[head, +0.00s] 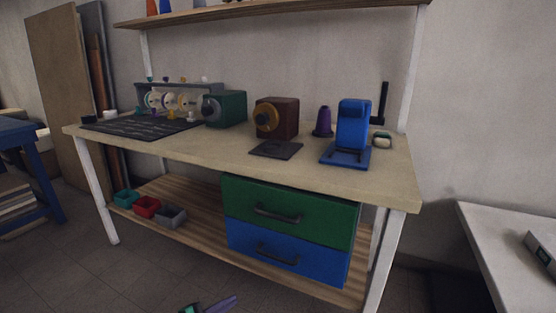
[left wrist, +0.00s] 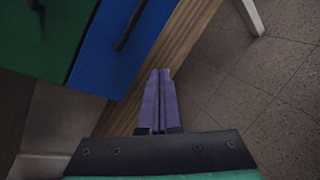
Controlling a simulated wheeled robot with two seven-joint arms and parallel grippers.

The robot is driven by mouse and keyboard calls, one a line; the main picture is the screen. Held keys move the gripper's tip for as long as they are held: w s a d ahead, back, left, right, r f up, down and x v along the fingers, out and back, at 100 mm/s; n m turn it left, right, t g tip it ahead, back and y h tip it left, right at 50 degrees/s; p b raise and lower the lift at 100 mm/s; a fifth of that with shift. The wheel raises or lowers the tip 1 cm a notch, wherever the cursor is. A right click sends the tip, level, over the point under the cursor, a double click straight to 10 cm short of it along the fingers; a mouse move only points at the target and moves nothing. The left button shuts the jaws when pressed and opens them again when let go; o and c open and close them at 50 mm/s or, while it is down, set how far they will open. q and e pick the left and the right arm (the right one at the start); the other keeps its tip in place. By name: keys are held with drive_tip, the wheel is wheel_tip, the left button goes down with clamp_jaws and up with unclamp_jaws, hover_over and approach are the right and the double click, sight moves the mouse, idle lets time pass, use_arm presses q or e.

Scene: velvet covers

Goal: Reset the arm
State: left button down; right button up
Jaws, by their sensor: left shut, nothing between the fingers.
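My left gripper (head: 222,305) shows at the bottom edge of the head view, low in front of the workbench, with purple fingers and a teal part. In the left wrist view its two purple fingers (left wrist: 159,100) lie together, shut with nothing between them. It is apart from the bench and touches nothing that I can see. The rest of the left arm is out of the picture. My right gripper is in neither view.
The workbench (head: 210,151) carries a dark mat, a green box, a brown box and a blue stand (head: 352,125). Green (head: 290,212) and blue (head: 280,250) drawers hang below, closed. Small bins (head: 147,206) sit on the lower shelf. Floor in front is clear.

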use_arm(q)
drive_tip(key=s+d+f+m+g+y, duration=0.25)
drive_tip(key=s+f+m+g, duration=0.35)
drive_tip(key=s+m, duration=0.65)
drive_tip(key=s+a+f+m+g+y+p, duration=0.1)
drive_tip(key=s+a+m+y+p, duration=0.1)
drive_tip(key=s+p, duration=0.7)
drive_tip(key=s+a+f+m+g+y+p, duration=0.2)
drive_tip(key=s+a+m+p, duration=0.2)
drive_tip(key=s+p, duration=0.5)
drive_tip(key=s+a+f+m+g+y+p, duration=0.1)
drive_tip(key=s+a+f+m+y+p, duration=0.1)
drive_tip(key=s+a+p, duration=0.5)
drive_tip(key=s+m+p, duration=0.1)
drive_tip(key=s+p, duration=0.1)
drive_tip(key=p, duration=0.3)
drive_tip(key=shift+s+f, duration=0.15)
drive_tip(key=shift+s, duration=0.1)
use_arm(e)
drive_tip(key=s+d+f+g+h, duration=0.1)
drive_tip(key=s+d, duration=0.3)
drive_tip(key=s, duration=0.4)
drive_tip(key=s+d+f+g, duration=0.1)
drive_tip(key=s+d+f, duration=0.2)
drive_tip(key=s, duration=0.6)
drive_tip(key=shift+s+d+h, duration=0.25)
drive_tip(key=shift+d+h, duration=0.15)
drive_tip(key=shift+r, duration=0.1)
